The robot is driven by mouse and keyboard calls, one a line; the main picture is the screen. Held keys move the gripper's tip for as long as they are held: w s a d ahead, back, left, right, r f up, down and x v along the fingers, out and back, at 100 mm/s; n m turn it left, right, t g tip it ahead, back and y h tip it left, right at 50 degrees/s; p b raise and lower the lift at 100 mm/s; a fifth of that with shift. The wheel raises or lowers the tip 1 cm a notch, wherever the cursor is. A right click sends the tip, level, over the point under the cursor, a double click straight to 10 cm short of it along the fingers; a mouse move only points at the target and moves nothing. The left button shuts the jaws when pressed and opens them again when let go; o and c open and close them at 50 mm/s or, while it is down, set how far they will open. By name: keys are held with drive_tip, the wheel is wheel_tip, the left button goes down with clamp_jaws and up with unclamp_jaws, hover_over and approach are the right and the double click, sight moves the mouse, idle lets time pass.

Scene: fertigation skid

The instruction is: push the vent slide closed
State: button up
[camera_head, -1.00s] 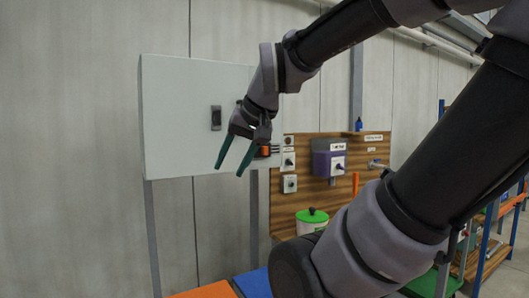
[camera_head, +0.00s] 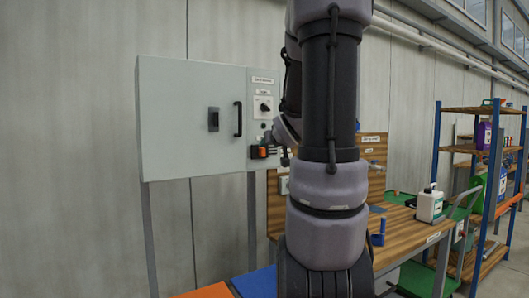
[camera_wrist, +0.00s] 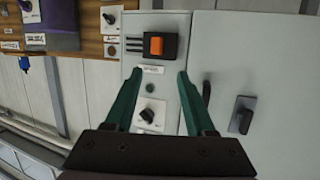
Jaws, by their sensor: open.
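The vent slide is an orange block (camera_wrist: 156,46) on a dark housing, with dark slots beside it, on the grey cabinet's narrow side panel. In the head view the orange block (camera_head: 259,152) shows at the panel's lower part, partly close to my arm. In the wrist view, which is turned upside down, my gripper (camera_wrist: 159,74) is open and empty. Its two green fingers point toward the panel, with the orange block just beyond and between the tips' line. No contact shows. In the head view my arm hides the fingers.
The panel also holds a rotary knob (camera_wrist: 150,115) and a small round button (camera_wrist: 150,87). The cabinet door (camera_head: 180,140) has a black latch (camera_head: 214,119) and bar handle (camera_head: 238,118). A workbench with a white jug (camera_head: 429,206) and a shelf rack (camera_head: 437,150) stand right.

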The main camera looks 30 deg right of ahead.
sight(264, 150)
drive_tip(key=w+d+f+n+t+y, duration=0.2)
drive_tip(key=d+f+n+t+y, duration=0.2)
drive_tip(key=d, duration=0.1)
drive_tip(key=w, duration=1)
drive_tip(key=shift+w+r, duration=0.1)
drive_tip(key=shift+r, duration=0.05)
clamp_jaws()
idle(1.1)
